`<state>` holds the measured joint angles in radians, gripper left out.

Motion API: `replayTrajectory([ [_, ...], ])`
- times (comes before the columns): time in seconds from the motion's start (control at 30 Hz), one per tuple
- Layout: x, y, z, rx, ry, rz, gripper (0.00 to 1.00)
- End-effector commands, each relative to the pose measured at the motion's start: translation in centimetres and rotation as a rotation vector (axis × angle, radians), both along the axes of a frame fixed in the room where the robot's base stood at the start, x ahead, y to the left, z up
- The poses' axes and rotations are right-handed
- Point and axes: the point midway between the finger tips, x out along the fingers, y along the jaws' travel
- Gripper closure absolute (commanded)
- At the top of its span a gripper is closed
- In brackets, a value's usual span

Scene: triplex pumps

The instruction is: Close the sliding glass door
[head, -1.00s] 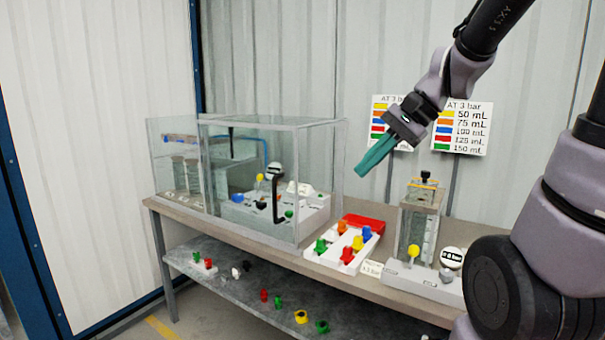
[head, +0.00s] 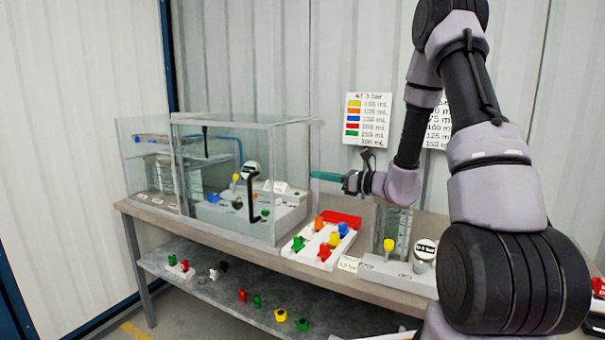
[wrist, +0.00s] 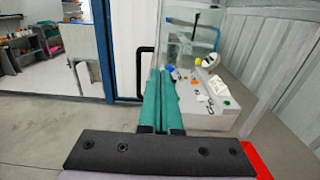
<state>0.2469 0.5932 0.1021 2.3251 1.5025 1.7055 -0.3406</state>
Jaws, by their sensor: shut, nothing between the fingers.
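The glass case (head: 180,120) stands on the left part of the bench. Its glass door (head: 222,215) is at the front and carries a black bar handle (head: 252,195) near its right edge. How far the door is slid is hard to tell through the clear glass. My gripper (head: 314,175) is shut and empty, at about handle height, just right of the case's right end and apart from the handle. In the wrist view, the green fingers (wrist: 160,85) point along the case front. The handle (wrist: 146,75) shows just left of and beyond them; the case interior is to their right.
A white block with coloured knobs (head: 308,246) and a red piece (head: 341,219) lie below my gripper. A cylinder station (head: 392,232) stands right of them. Loose knobs lie on the lower shelf (head: 205,293). The floor in front is clear.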

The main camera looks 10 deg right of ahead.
Motion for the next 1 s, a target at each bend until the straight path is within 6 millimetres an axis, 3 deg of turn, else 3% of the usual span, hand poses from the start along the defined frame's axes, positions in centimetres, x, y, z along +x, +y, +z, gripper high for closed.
replayTrajectory([
  [0.5, 5.9, 8.5, 0.1, -0.002, -0.002, 0.008, 1.00],
  [0.7, 7.2, 10.2, 0.0, -0.001, 0.000, 0.006, 1.00],
  [1.0, 7.5, 10.6, 0.1, -0.003, 0.000, 0.005, 1.00],
])
